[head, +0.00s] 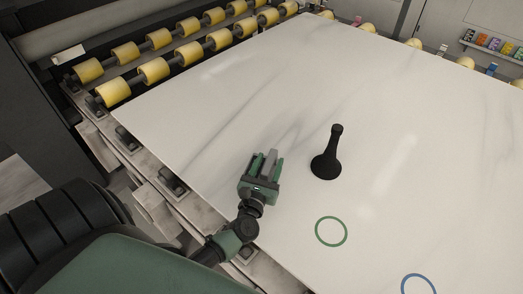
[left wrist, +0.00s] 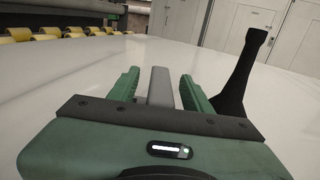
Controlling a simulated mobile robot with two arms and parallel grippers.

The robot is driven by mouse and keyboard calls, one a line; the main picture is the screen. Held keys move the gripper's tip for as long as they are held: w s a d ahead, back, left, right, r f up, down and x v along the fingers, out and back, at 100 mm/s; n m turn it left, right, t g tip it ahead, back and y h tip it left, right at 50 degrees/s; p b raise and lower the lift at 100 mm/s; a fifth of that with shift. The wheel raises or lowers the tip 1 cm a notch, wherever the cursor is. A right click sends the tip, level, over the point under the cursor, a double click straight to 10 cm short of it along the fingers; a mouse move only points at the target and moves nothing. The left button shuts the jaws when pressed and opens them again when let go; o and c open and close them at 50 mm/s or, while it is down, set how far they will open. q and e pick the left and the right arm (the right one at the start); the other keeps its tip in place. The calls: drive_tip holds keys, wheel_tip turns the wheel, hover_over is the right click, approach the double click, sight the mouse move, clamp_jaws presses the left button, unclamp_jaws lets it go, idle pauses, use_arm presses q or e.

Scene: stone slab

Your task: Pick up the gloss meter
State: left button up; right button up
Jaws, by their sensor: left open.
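A narrow grey block, which looks to be the gloss meter (head: 268,162), sits at the pale stone slab's (head: 390,160) near left part. It also shows in the left wrist view (left wrist: 160,87), between the two green fingers. My left gripper (head: 266,164) is open, with one finger on each side of the block. A gap shows on both sides of it in the left wrist view. The block's lower part is hidden by the gripper body. My right gripper is not in view.
A black object with a round base and tall neck (head: 327,165) stands right of my left gripper, also close in the wrist view (left wrist: 240,78). A green ring (head: 318,233) and a blue ring (head: 404,281) mark the slab. Yellow rollers (head: 153,70) line the far left. The slab's far area is clear.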

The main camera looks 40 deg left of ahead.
use_arm(q)
drive_tip(key=shift+w+a, duration=0.1)
drive_tip(key=shift+w, duration=0.15)
clamp_jaws()
drive_tip(key=shift+r, duration=0.1)
drive_tip(key=shift+r, duration=0.1)
